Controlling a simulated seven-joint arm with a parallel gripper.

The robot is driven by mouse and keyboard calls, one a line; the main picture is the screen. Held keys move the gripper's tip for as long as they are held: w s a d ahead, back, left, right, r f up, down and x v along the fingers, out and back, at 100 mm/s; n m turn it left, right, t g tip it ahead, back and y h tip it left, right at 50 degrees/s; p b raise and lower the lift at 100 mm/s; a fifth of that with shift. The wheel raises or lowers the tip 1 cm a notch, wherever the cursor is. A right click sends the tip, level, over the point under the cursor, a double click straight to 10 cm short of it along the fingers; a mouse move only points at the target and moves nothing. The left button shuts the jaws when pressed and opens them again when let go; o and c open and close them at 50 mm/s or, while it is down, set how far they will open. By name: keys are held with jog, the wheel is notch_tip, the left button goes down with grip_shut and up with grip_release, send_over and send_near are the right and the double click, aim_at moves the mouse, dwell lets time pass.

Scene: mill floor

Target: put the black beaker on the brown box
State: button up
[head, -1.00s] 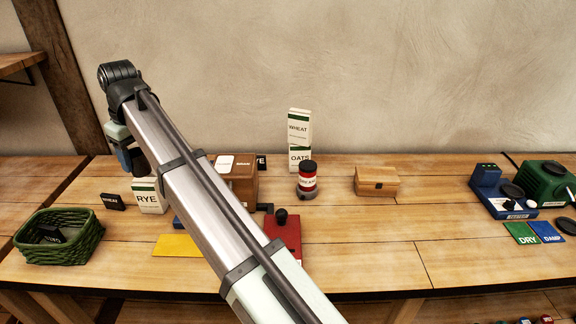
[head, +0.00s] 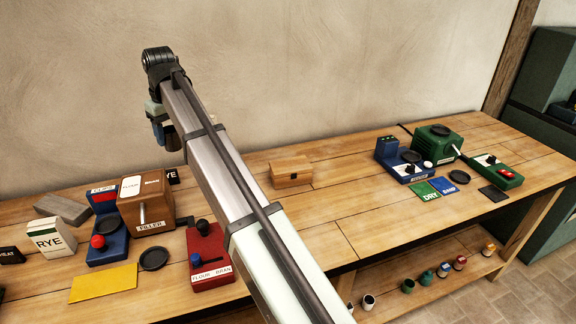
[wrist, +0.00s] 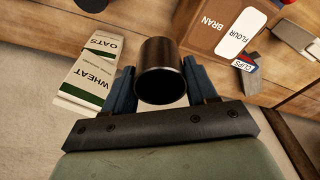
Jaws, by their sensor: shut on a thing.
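The black beaker (wrist: 160,75) is dark, glossy and round-mouthed. My gripper (wrist: 161,88) is shut on it, with one blue finger on each side. In the head view my gripper (head: 160,128) is high at the far end of my arm, with the beaker (head: 171,138) only partly showing. A light brown wooden box (head: 290,171) with a lid sits on the bench to the right of my arm, apart from the gripper. A darker brown filler box (head: 146,212) marked FLOUR and BRAN stands below and left of the gripper; it also shows in the wrist view (wrist: 228,30).
A red FLOUR/BRAN device (head: 208,260) is beside my arm. A blue tester (head: 405,165) and green machine (head: 440,146) stand at right. Bare bench surrounds the wooden box.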

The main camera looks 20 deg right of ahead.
jog(key=w+d+m, duration=0.3)
jog(key=d, duration=1.6)
jog(key=m+h, duration=0.1)
jog(key=m, duration=0.2)
send_over(290, 163)
jog(key=shift+s+a+f, duration=0.1)
jog(key=shift+s+f, duration=0.05)
jog(key=shift+f, duration=2.35)
jog(key=shift+s+d+f, duration=0.1)
jog(key=shift+s+f, duration=0.05)
jog(key=shift+f, duration=2.35)
jog(key=shift+s+a+f, duration=0.1)
jog(key=shift+s+f, duration=0.05)
jog(key=shift+f, duration=2.35)
jog(key=shift+f, duration=0.15)
jog(key=o, duration=1.1)
jog(key=r, duration=0.4)
jog(key=s+r, duration=0.1)
jog(key=r, duration=0.7)
jog(key=shift+s+r, duration=0.1)
jog(key=shift+s, duration=0.3)
